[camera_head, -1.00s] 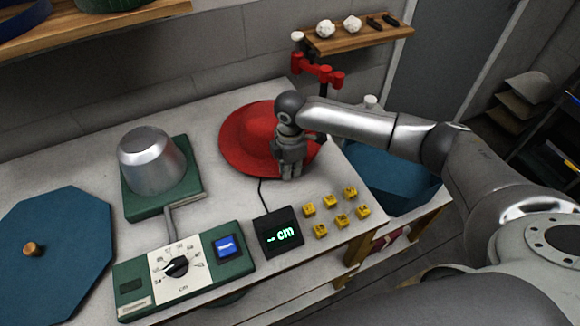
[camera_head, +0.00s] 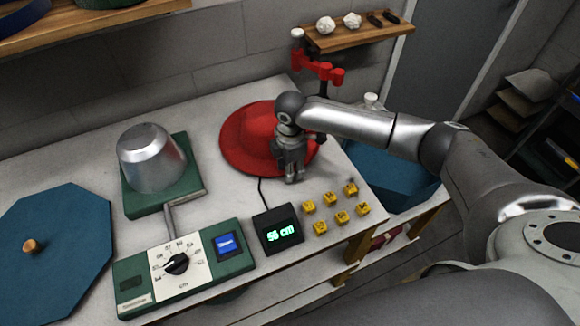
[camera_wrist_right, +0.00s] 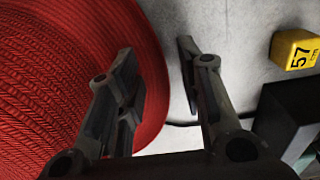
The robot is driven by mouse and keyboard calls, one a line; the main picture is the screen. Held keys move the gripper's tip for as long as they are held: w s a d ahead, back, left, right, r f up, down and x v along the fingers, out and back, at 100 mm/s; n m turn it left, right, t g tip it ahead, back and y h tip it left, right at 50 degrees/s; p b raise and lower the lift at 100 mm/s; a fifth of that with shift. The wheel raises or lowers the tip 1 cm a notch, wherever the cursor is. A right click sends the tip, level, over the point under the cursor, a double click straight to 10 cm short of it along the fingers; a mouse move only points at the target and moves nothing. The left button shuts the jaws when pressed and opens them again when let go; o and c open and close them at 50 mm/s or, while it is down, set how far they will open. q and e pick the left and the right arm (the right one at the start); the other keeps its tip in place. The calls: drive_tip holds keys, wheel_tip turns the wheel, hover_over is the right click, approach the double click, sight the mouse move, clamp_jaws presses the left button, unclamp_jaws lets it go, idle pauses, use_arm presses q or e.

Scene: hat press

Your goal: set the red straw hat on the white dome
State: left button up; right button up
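The red straw hat (camera_head: 240,145) lies on the table, and its woven brim (camera_wrist_right: 70,90) fills the left of the right wrist view. My right gripper (camera_head: 294,180) points down at the hat's front right edge. In the wrist view its fingers (camera_wrist_right: 158,62) are apart, one over the red brim and one over the bare table, with nothing clasped between them. The only dome in sight is a silver-white one (camera_head: 152,160), bare on a green base (camera_head: 146,208) to the left of the hat. My left gripper is not in view.
A green control box (camera_head: 205,283) with a dial and a display (camera_head: 280,231) reading 56 cm stand in front. Several yellow cubes (camera_head: 341,217) lie right of the display. A blue octagonal board (camera_head: 75,240) is at left. A red clamp stand (camera_head: 318,68) rises behind the hat.

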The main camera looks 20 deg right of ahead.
wheel_tip(320, 180, up, 12)
drive_tip(key=shift+s, duration=0.15)
idle(0.4)
